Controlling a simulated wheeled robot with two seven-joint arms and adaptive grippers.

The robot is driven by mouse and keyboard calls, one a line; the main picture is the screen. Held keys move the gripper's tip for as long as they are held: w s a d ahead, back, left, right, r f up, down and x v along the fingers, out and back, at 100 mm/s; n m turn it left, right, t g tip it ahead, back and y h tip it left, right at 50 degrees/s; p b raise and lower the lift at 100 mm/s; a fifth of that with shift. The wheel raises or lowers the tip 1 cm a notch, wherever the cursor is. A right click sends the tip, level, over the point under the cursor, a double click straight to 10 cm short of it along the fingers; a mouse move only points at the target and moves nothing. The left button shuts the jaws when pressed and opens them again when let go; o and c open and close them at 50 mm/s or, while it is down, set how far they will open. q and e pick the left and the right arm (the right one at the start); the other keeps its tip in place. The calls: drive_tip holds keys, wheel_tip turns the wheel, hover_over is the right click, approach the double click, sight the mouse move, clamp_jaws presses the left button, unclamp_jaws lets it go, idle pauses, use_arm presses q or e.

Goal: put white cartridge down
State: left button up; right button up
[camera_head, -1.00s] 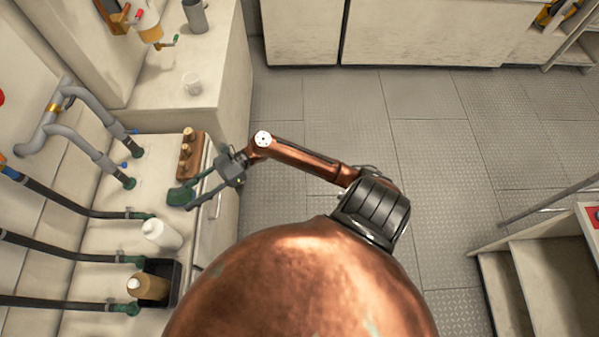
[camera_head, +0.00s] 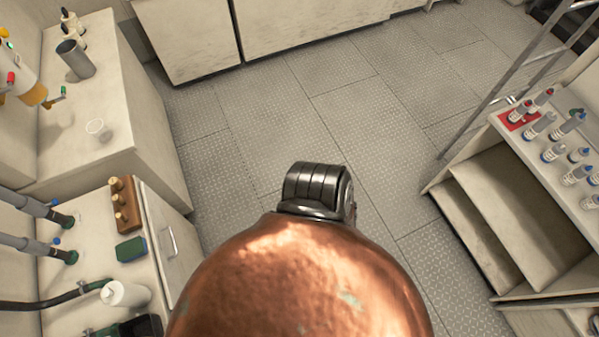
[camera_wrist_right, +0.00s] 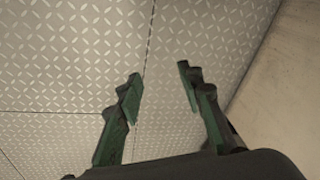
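A white cylinder with a narrower end (camera_head: 124,293), which looks like the white cartridge, is on the left counter (camera_head: 88,264) in the head view, close to a black tray. No gripper touches it. My right gripper (camera_wrist_right: 158,88) is open and empty in the right wrist view, with patterned floor plates behind its green fingers. Neither gripper shows in the head view. My left gripper is in no current view.
A green block (camera_head: 130,249) and a wooden rack with pegs (camera_head: 122,204) are near the white cylinder. A black tray (camera_head: 148,328) is cut off by the lower edge. A right-hand shelf unit (camera_head: 474,211) carries several small bottles. The floor (camera_head: 262,128) between is clear.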

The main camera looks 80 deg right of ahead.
drive_tip(key=s+a+f+n+g, duration=0.1)
drive_tip(key=s+n, duration=0.2)
drive_tip(key=s, duration=0.4)
drive_tip(key=s+a+f+n, duration=0.2)
drive_tip(key=s+n, duration=0.2)
drive_tip(key=s, duration=0.2)
drive_tip(key=shift+s+a+g+h, duration=0.25)
drive_tip(key=shift+s+g+h, duration=0.05)
drive_tip(key=shift+s+g, duration=0.1)
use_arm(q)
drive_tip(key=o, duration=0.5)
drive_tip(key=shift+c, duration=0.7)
use_arm(e)
drive_tip(key=shift+c, duration=0.8)
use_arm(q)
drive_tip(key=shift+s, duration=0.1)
use_arm(e)
drive_tip(key=shift+w, duration=0.1)
